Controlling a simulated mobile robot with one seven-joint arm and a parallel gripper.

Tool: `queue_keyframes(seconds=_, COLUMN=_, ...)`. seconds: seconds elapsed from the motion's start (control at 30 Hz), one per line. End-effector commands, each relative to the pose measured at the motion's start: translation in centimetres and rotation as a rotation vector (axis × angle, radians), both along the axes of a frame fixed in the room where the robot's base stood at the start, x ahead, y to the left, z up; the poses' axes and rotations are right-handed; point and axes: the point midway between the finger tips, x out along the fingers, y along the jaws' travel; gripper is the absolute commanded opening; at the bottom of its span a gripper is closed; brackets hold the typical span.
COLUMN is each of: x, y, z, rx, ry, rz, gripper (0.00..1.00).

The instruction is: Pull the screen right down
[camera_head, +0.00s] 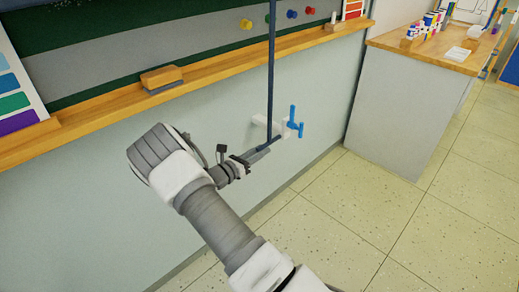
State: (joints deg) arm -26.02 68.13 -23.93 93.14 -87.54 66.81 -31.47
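A thin dark pull cord or rod (270,70) hangs in front of the chalkboard and ledge; its top runs out of the picture. Its lower end meets the fingertips of my gripper (262,150), low in front of the pale wall. The fingers look like one slim bar at this size, so I cannot tell whether they are closed around the cord or only beside it. A blue cleat-like hook (293,123) on the wall is just right of my gripper, apart from it. I cannot make out the screen itself for certain; its upper part would be out of view.
A wooden ledge (110,110) runs under the green chalkboard (120,15), carrying an eraser (161,78). Coloured magnets are on the board. A grey cabinet (400,105) with a wooden top and art supplies stands right. The tiled floor (400,220) is clear.

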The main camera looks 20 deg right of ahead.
Motion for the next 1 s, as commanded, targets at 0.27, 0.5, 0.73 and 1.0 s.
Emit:
queue_keyframes(seconds=0.27, x=0.1, y=0.0, z=0.3, rx=-0.004, ry=-0.005, rz=0.0, gripper=0.5)
queue_keyframes(seconds=0.5, x=-0.1, y=0.8, z=0.5, rx=-0.005, ry=-0.006, rz=0.002, gripper=0.5)
queue_keyframes(seconds=0.73, x=-1.8, y=5.0, z=0.7, rx=-0.004, ry=-0.005, rz=0.005, gripper=0.5)
queue_keyframes(seconds=1.0, x=-4.4, y=11.2, z=0.6, rx=-0.005, ry=-0.004, rz=0.005, gripper=0.5)
